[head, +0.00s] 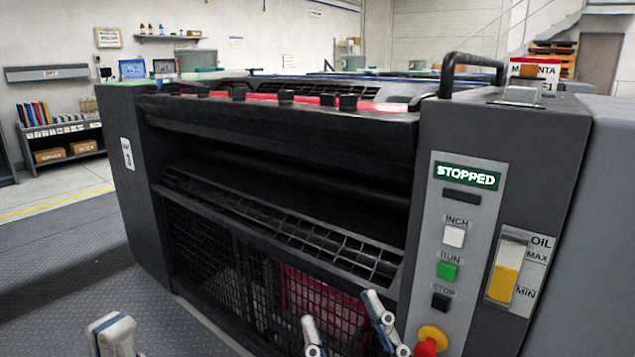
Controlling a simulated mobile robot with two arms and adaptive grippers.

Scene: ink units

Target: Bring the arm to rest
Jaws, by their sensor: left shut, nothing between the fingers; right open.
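My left gripper (113,333) shows at the bottom left, over the dark patterned floor, with its fingers together and nothing visible between them. My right gripper (346,322) shows at the bottom centre, in front of the machine's lower mesh guard. Its two fingers are spread wide and the space between them is empty. The arms behind both grippers are mostly below the frame.
A large dark printing unit (285,130) fills the middle. Its control panel (470,215) shows a "STOPPED" sign (467,176), white, green and black buttons, and a red knob (428,345) close to my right gripper. Open floor (60,260) lies left.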

